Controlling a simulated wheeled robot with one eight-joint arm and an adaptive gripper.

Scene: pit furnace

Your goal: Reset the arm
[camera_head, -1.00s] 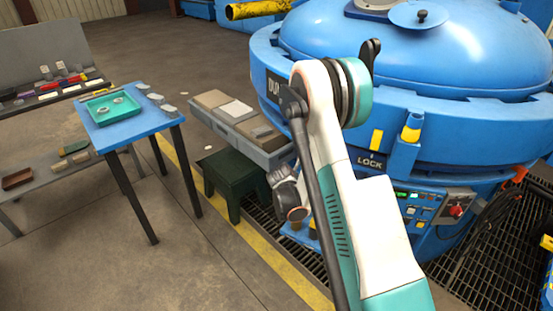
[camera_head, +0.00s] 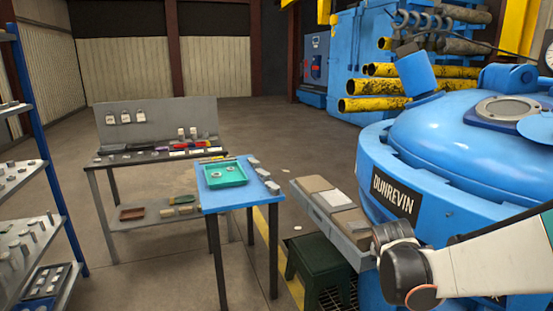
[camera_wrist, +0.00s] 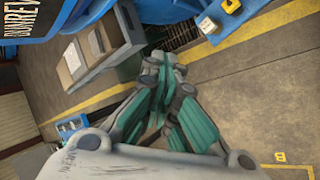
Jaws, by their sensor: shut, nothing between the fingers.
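My gripper (camera_wrist: 165,62) shows in the wrist view, its teal and grey fingers drawn together with nothing between them. It points over the floor beside the blue furnace. In the head view, part of my white arm (camera_head: 490,262) reaches in from the right edge, with a black and white joint at its left end. My gripper's fingers cannot be made out in the head view. The arm lies in front of the blue pit furnace (camera_head: 450,150), marked DUNREVIN, and near the grey compartment tray (camera_head: 340,238).
A blue table (camera_head: 228,197) holds a green tray (camera_head: 207,182). A grey workbench (camera_head: 100,161) stands behind it, and a shelf rack (camera_head: 62,215) is at the left. A dark green stool (camera_head: 313,265) sits below the compartment tray. The floor between rack and table is clear.

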